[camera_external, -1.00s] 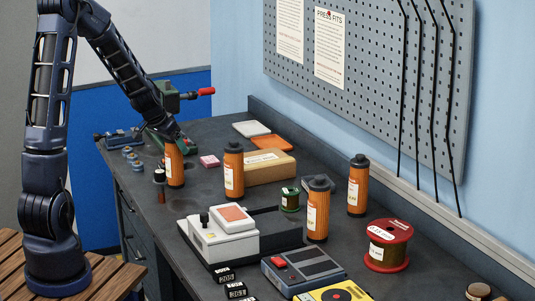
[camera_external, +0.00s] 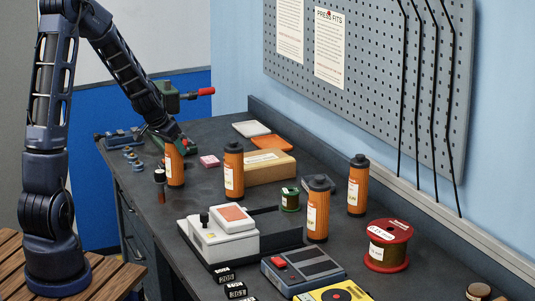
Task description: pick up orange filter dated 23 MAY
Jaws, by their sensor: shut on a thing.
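Several orange filters with dark caps and white labels stand on the dark bench. The leftmost orange filter (camera_external: 175,168) is at my gripper (camera_external: 177,143), which is shut on its top. This filter is upright, and its cap is hidden by my gripper. I cannot tell if its base touches the bench. The other orange filters stand apart: one in the middle (camera_external: 234,172), one nearer the front (camera_external: 318,212) and one at the right (camera_external: 358,188). The dates on the labels are too small to read.
A dark-handled tool (camera_external: 160,184) stands close left of the held filter. A cardboard box (camera_external: 270,168), a pink block (camera_external: 209,161) and a green vise (camera_external: 166,98) are nearby. A white device (camera_external: 222,238) and a red spool (camera_external: 388,246) stand nearer the front.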

